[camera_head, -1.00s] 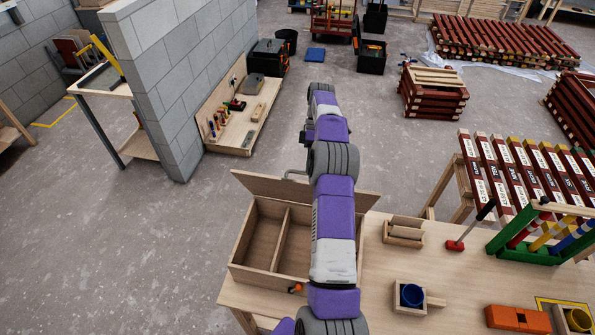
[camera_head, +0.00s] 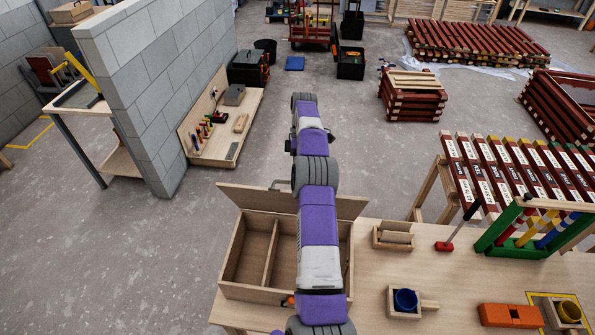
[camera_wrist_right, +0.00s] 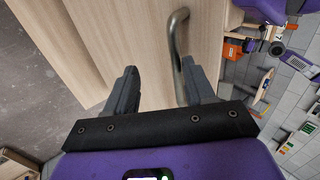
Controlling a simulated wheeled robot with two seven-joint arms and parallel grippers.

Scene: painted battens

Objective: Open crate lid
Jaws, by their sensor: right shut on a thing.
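The wooden crate (camera_head: 233,258) stands on the near left of the workbench, with a divider inside and its compartments open to view. Its lid (camera_head: 242,196) is raised along the far side and leans back. In the right wrist view, my right gripper (camera_wrist_right: 160,65) is at the lid's wooden face (camera_wrist_right: 115,35), shut on the handle (camera_wrist_right: 178,45), which lies against the right finger; a gap shows beside the left finger. My left gripper is out of view.
A block wall (camera_head: 150,90) stands left; bare floor (camera_head: 90,245) lies left of the crate.

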